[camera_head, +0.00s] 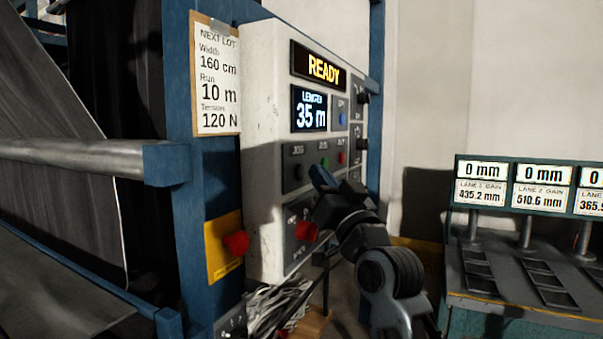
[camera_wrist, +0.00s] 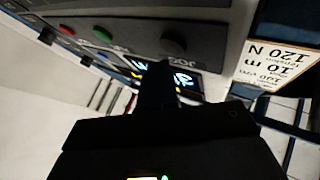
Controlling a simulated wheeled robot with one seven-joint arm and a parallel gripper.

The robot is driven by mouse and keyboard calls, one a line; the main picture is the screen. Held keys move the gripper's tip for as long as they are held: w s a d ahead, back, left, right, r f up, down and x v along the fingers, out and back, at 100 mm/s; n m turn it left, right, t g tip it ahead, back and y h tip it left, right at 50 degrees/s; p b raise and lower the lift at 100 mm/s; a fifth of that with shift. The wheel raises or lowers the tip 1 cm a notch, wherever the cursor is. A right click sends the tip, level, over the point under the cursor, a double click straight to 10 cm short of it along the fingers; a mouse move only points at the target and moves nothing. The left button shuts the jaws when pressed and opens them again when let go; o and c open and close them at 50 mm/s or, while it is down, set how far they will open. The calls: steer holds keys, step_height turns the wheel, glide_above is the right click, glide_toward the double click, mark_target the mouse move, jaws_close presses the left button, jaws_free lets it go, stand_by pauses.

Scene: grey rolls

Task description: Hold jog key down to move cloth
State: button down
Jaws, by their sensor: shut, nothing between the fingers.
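The jog key (camera_head: 298,172) is a dark round button under the JOG label on the grey control panel. It also shows in the wrist view (camera_wrist: 173,43). My gripper (camera_head: 319,177) is shut and empty in front of the panel, just right of the jog key in the head view. In the wrist view its fingertips (camera_wrist: 158,68) point toward the panel close to the jog key; I cannot tell whether they touch it. The display reads READY (camera_head: 326,68), and the length screen (camera_head: 310,109) reads 35 m. The dark cloth (camera_head: 60,190) hangs at the left.
Green (camera_head: 324,162) and red (camera_head: 341,158) buttons sit right of the jog key. Red knobs are on the lower panel (camera_head: 305,231) and a yellow plate (camera_head: 236,243). A lot card (camera_head: 217,80) reads 160 cm, 10 m, 120 N. A lane-gauge bench (camera_head: 520,308) stands right.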

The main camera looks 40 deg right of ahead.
steer(key=shift+w+a, duration=0.1)
steer(key=shift+w, duration=0.3)
steer(key=shift+w+a, duration=0.25)
steer(key=shift+w, duration=0.15)
stand_by(2.0)
steer(key=shift+s+d, duration=0.1)
steer(key=shift+s, duration=0.1)
stand_by(3.8)
steer(key=shift+s+d, duration=0.25)
steer(key=shift+s, duration=0.4)
steer(key=shift+s+d+b, duration=0.25)
steer(key=shift+s+d, duration=0.05)
steer(key=shift+s, duration=0.5)
steer(key=shift+s+d+b, duration=0.2)
steer(key=shift+s+d, duration=0.05)
steer(key=shift+s, duration=0.5)
steer(key=shift+s+d+b, duration=0.25)
steer(key=shift+s+d, duration=0.05)
steer(key=shift+s, duration=0.5)
